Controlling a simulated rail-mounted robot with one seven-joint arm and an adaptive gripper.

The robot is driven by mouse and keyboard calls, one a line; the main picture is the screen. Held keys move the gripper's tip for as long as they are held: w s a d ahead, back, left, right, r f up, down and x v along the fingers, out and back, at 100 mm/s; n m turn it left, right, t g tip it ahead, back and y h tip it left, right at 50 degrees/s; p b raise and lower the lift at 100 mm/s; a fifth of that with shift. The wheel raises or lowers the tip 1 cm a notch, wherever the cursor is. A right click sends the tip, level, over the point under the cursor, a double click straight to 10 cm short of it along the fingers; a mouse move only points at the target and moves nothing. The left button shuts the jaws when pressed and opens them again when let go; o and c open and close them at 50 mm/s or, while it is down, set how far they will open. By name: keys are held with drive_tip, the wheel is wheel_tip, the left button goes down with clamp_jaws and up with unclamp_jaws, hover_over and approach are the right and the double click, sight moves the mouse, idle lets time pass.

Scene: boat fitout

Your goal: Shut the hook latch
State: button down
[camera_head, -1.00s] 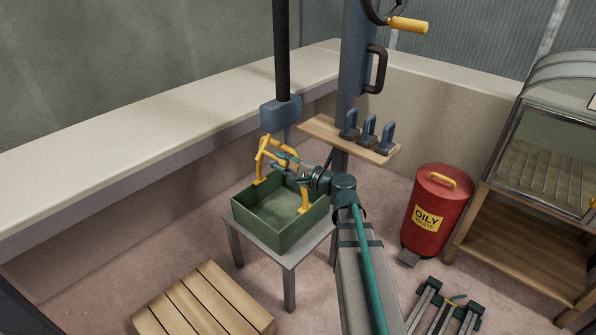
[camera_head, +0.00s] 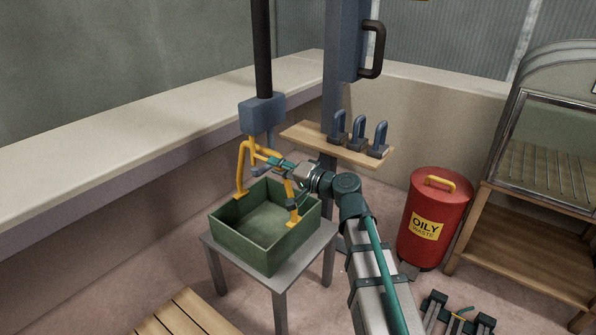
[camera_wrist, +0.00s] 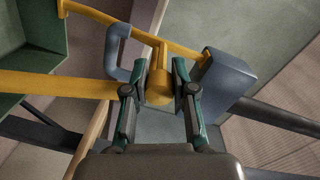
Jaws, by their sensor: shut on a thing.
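A green box (camera_head: 265,225) with a yellow handle (camera_head: 241,175) stands on a small grey table. Above it, a blue-grey block (camera_head: 262,115) hangs at the bottom of a black pole; it also shows in the wrist view (camera_wrist: 220,82). A blue-grey hook-shaped piece (camera_wrist: 118,45) shows left of the block. A yellow bar (camera_wrist: 110,22) runs to the block and carries a short round-ended stub (camera_wrist: 158,88). My gripper (camera_head: 268,167) is shut on this stub, its fingers on either side of it in the wrist view (camera_wrist: 160,82). I cannot tell how far the latch is closed.
A wooden shelf (camera_head: 300,135) with several blue-grey clamps stands just behind. A red oily-waste bin (camera_head: 432,220) and a wooden stand (camera_head: 515,255) are at the right. A long bench (camera_head: 110,125) runs along the left. A slatted crate (camera_head: 185,318) lies in front.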

drive_tip(key=shift+w+d, duration=0.1)
idle(0.4)
drive_tip(key=c, duration=0.9)
unclamp_jaws()
drive_tip(key=v, duration=1.2)
